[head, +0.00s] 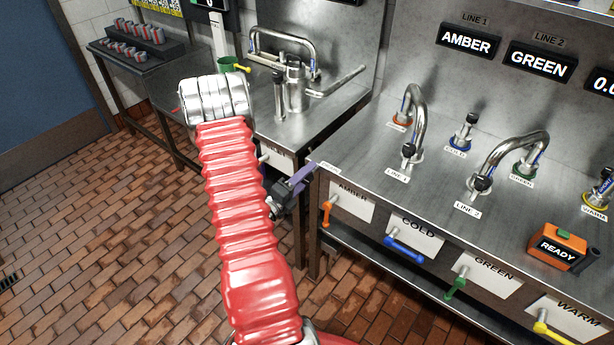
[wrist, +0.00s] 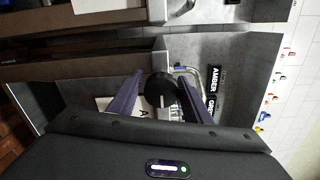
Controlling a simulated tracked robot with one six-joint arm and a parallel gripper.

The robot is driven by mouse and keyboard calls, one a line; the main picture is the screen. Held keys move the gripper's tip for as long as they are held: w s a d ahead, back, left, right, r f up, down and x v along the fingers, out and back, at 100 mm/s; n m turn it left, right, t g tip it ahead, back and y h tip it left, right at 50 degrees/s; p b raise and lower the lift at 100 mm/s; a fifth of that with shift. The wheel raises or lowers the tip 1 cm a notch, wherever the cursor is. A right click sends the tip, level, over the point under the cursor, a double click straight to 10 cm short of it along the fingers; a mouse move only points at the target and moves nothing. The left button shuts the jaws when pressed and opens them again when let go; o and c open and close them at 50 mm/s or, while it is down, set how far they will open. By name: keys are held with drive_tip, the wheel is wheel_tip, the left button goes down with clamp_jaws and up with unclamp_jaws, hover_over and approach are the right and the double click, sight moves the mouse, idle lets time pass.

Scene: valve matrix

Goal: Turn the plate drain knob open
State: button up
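A round black knob (wrist: 160,88) shows in the wrist view between my gripper's two purple fingers. I cannot read a label on it, so I cannot tell for sure that it is the plate drain knob. My gripper (wrist: 160,76) is open, with a finger on either side of the knob and a visible gap to each. In the head view my gripper (head: 305,170) is at the front corner of the right steel counter, beside the gap between the counters. The knob is not clear there; my arm and gripper cover part of that area.
The right counter (head: 365,165) has an orange lever (head: 328,211), a blue lever (head: 404,246), a green lever (head: 455,288) and a yellow lever (head: 552,334) on its front. Curved taps (head: 414,110) and an orange READY box (head: 558,247) stand on top. The brick floor (head: 90,240) at left is clear.

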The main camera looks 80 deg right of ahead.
drive_tip(key=shift+o, duration=1.1)
drive_tip(key=shift+s, duration=0.1)
drive_tip(key=v, duration=1.3)
drive_tip(key=shift+w+a, duration=0.2)
drive_tip(key=shift+a, duration=0.15)
